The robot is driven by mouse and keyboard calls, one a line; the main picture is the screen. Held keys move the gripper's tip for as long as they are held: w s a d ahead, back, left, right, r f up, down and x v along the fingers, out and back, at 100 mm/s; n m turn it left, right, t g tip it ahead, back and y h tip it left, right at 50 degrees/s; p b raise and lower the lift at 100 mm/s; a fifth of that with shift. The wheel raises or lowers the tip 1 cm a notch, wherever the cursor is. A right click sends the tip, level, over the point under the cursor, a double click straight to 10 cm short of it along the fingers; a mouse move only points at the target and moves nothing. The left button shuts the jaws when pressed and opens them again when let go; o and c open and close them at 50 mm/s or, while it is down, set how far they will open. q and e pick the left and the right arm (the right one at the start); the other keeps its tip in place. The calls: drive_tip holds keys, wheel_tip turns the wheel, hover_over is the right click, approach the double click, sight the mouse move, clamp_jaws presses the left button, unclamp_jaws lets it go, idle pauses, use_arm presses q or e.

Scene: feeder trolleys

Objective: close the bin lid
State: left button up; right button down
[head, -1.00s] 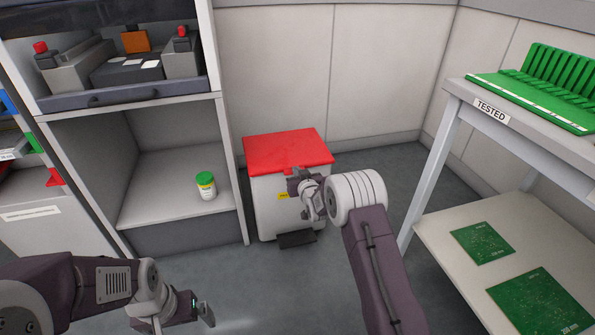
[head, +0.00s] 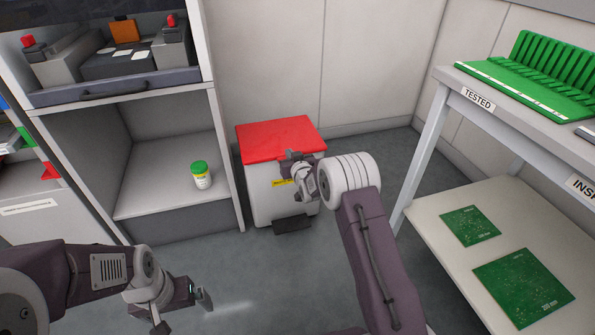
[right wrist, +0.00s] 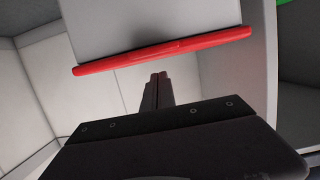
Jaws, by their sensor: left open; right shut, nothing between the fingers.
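The bin (head: 279,195) is a white box on the floor with a red lid (head: 280,138) lying flat over its top. A black pedal (head: 292,225) shows at its foot. My right gripper (head: 292,157) is shut and empty, in front of the lid's front right edge. In the right wrist view the shut fingers (right wrist: 156,90) point toward the red lid edge (right wrist: 165,51), and a gap shows between them. The bin's white wall (right wrist: 145,20) is behind. My left gripper (head: 185,310) is open and empty, low at the left, away from the bin.
A shelf unit with a green-capped jar (head: 201,175) stands left of the bin. A trolley marked TESTED (head: 478,98) stands at the right, with green boards (head: 470,226) on its lower shelf. Open floor lies in front of the bin.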

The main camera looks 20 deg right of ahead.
drive_tip(key=s+f+b, duration=0.2)
drive_tip(key=s+b, duration=0.4)
drive_tip(key=s, duration=0.3)
drive_tip(key=shift+s+d, duration=0.15)
drive_tip(key=shift+d, duration=0.05)
